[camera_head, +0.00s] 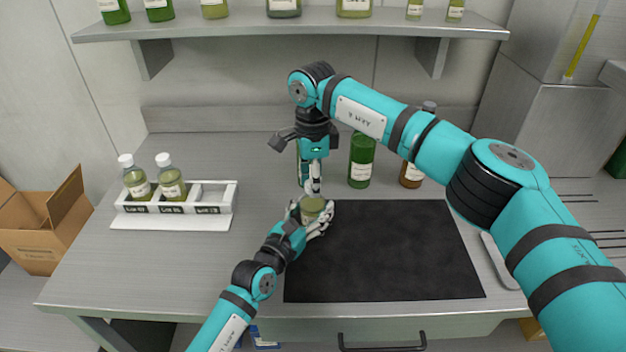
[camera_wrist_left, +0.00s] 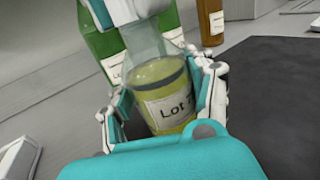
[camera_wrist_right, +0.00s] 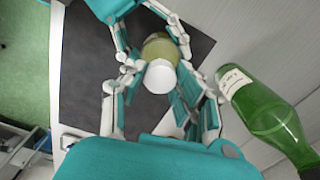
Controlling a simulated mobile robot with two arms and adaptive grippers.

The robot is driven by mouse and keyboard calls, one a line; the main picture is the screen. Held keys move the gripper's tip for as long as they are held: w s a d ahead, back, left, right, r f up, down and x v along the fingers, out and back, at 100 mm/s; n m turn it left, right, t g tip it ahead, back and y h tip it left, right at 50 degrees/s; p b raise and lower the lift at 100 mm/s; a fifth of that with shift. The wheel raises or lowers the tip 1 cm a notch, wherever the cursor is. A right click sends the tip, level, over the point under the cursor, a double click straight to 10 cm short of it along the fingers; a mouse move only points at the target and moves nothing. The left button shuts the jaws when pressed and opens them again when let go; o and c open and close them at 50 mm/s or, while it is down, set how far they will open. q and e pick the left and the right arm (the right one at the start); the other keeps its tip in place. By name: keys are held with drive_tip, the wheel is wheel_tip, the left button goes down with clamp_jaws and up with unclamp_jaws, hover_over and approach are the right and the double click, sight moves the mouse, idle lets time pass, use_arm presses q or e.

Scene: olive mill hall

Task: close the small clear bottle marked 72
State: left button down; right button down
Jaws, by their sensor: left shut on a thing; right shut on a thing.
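The small clear bottle (camera_wrist_left: 165,95) holds yellow-green liquid and stands upright at the left edge of the black mat (camera_head: 385,255). Its label reads "Lot 7", with the rest hidden. My left gripper (camera_head: 312,214) is shut around its body; white fingers show on both sides in the left wrist view. My right gripper (camera_head: 313,184) points down from above, shut on a white cap (camera_wrist_right: 160,76). In the right wrist view the cap lies over the bottle's top. I cannot tell whether it touches or sits on the neck.
A white rack (camera_head: 170,222) at left holds two white-capped bottles (camera_head: 137,180) (camera_head: 171,180), with free space at its right end. Green bottles (camera_head: 361,160) and a brown bottle (camera_head: 411,174) stand behind the mat. A shelf (camera_head: 300,22) with bottles hangs above.

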drive_tip(key=m, duration=0.8)
drive_tip(key=shift+m, duration=0.4)
drive_tip(key=m, duration=0.6)
drive_tip(key=c, duration=1)
unclamp_jaws()
drive_tip(key=shift+r, duration=2.2)
drive_tip(key=shift+c, duration=0.2)
